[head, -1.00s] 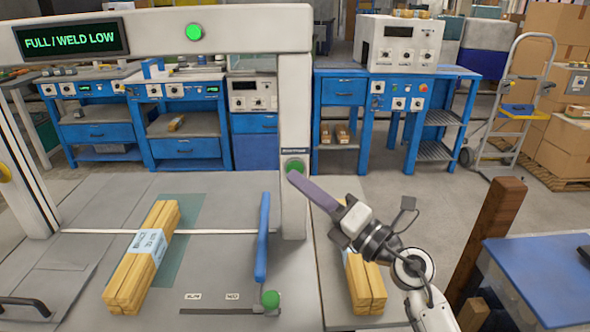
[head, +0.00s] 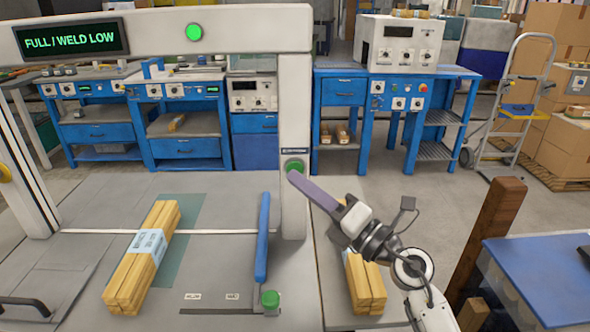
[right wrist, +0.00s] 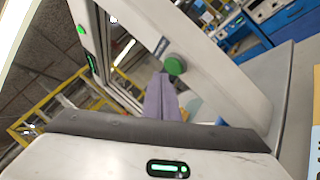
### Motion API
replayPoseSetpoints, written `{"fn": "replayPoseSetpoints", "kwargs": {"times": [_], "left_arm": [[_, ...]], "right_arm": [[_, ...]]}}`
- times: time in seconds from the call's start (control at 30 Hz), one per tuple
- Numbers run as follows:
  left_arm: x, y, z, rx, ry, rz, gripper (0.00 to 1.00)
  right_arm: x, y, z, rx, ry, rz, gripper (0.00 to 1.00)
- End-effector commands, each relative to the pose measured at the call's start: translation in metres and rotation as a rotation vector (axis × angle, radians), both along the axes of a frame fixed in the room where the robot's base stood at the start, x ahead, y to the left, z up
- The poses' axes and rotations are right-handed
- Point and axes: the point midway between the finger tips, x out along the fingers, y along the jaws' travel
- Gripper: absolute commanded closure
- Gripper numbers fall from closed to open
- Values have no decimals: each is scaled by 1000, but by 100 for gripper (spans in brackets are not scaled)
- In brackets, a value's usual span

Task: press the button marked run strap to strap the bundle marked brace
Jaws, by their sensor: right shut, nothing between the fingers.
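A green round button (head: 293,168) sits on the right post of the strapping machine (head: 296,120), under a small label too small to read. It also shows in the right wrist view (right wrist: 175,65). My right gripper (head: 294,178) is shut and empty, its long purple fingers pointing up at the button. The tips are at or very close to it; I cannot tell if they touch. A bundle of wooden bars (head: 128,283) with a pale blue label, its print unclear, lies under the machine's arch. My left gripper is not in view.
The machine's display (head: 71,39) reads "FULL / WELD LOW", with a green light (head: 194,32) beside it. Another bundle (head: 366,288) lies below my right arm. A wooden post (head: 492,240) stands to the right.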

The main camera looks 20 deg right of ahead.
Motion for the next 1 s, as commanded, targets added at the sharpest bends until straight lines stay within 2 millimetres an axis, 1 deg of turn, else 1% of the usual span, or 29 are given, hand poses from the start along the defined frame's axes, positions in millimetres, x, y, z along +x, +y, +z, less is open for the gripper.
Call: {"fn": "replayPoseSetpoints", "kwargs": {"times": [0.3, 1.0], "left_arm": [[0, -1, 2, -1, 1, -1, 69], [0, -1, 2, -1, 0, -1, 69]], "right_arm": [[8, -2, 1, -2, -1, 0, 100], [12, -3, 0, 0, 0, 0, 100]]}}
